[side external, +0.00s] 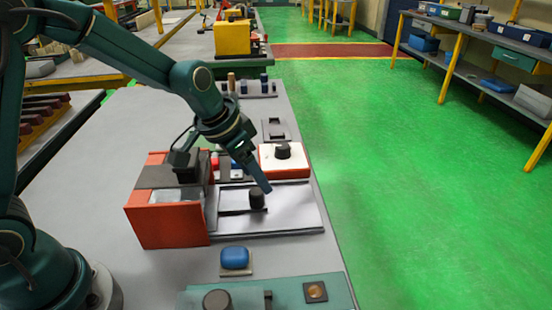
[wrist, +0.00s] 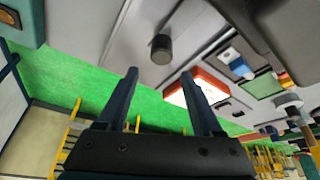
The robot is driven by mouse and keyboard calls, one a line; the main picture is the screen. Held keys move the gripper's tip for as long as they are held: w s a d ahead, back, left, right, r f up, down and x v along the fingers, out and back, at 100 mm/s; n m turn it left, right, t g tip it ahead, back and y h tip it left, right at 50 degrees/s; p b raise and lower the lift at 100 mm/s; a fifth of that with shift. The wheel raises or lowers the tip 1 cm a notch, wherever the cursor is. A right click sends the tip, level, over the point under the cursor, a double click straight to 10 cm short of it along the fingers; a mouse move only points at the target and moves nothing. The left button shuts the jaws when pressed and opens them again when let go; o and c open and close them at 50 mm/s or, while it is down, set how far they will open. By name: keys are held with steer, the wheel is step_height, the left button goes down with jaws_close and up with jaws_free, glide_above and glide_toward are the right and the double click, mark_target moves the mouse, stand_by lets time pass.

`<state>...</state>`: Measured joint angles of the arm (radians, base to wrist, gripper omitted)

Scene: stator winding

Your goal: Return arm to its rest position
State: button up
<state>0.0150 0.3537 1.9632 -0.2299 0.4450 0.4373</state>
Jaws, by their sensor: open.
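My gripper (side external: 264,188) hangs over the bench, its fingers pointing down and to the right. In the wrist view its two dark fingers (wrist: 160,72) stand apart with nothing between them. A black knob (side external: 257,201) stands on a flat grey plate (side external: 297,214) just below the fingertips. In the wrist view the knob (wrist: 161,50) shows beyond the tips, and no contact is visible. A red box (side external: 168,225) with a dark top stands to the left of the plate. The arm is bent and reaches out over the bench from the left.
A red-and-white box with a black knob (side external: 283,150) sits behind the plate. A blue block (side external: 235,258) and a teal panel (side external: 255,294) lie in front. Pegs stand on a rail (side external: 262,92) farther back. The bench (side external: 110,180) left of the red box is clear.

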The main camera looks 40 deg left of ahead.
steer(key=shift+r, duration=0.4)
steer(key=shift+r, duration=0.3)
steer(key=s+r+t, duration=0.3)
steer(key=s+r, duration=0.2)
steer(key=r, duration=0.4)
steer(key=s+a+f+n+g+y, duration=0.1)
steer(key=s+a+f+n, duration=0.1)
steer(key=s, duration=1.1)
steer(key=shift+s+a+f+n+g, duration=0.15)
steer(key=shift+s+a+n+g, duration=0.15)
steer(key=shift+s+n+g, duration=0.15)
steer(key=shift+w, duration=0.1)
